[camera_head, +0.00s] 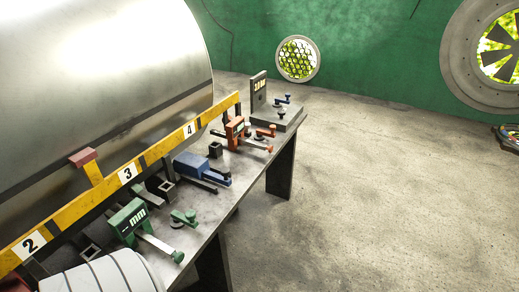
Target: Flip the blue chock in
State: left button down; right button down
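The blue chock (190,164) is on the grey bench, between the green chock (128,218) and the orange chock (236,131). Its blue body looks low and lying over, with dark bars reaching toward the bench's right edge. The green and orange chocks stand more upright beside the yellow rail. A blue-tipped lever (221,172) shows near the blue chock's right end.
A large shiny metal drum (95,75) fills the upper left, behind a yellow rail (60,217) marked 2, 3 and 4. Dark square sockets (215,149) stand along the bench. A dark upright plate (258,88) stands at the far end.

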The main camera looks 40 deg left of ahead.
aim_at(197, 167)
jog(key=u, duration=0.45)
jog(key=i, duration=1.05)
jog(key=u, duration=0.7)
